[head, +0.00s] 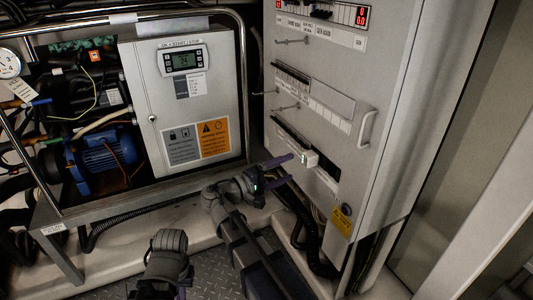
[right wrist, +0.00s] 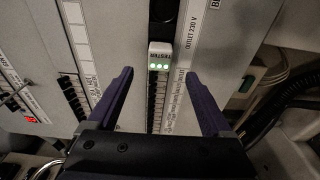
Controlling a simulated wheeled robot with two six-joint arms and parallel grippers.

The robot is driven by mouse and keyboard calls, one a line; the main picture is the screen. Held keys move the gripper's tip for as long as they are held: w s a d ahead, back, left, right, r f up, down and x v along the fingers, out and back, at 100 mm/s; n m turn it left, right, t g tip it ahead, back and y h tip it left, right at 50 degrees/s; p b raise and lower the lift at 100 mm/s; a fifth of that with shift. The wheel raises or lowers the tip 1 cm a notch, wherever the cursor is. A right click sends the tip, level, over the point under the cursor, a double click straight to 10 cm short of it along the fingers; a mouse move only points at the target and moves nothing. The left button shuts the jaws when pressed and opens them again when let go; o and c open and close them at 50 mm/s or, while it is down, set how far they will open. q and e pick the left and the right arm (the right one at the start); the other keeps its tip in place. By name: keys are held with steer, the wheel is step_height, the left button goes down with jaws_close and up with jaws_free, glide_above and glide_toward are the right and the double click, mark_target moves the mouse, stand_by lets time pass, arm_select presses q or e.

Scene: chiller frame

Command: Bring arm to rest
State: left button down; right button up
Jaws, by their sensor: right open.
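My right gripper (head: 286,167) is in front of the lower part of the grey control cabinet (head: 385,60). Its purple fingers are apart, and nothing is between them in the right wrist view (right wrist: 159,76). A small white tester (head: 309,159) with green lights sits on the cabinet's lower row. It also shows in the right wrist view (right wrist: 160,56), plugged in beyond the fingertips and apart from them. A grey arm link of mine stands at the bottom of the head view, with a purple part at the lower edge; the left jaws cannot be made out.
A white control box (head: 185,100) with a display stands at the left, beside a blue motor (head: 105,160) in a metal pipe frame (head: 240,60). The cabinet has a protruding handle (head: 367,128). Black cables (head: 305,230) run below it. Some bare floor (head: 120,262) shows at the bottom.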

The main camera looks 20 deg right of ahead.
steer(key=s+a+f+n+g+y, duration=0.1)
steer(key=s+a+f+g+y, duration=0.1)
steer(key=s+a+f+y, duration=0.75)
steer(key=s+a+f+n+g+y, duration=0.1)
steer(key=s+a+f+y, duration=0.45)
steer(key=a+f, duration=0.7)
step_height(320, 180, up, 29)
steer(key=a+y+p, duration=0.1)
steer(key=a+p, duration=0.1)
steer(key=p, duration=2.6)
steer(key=shift+f+g+p, duration=0.15)
steer(key=shift+g+p, duration=0.15)
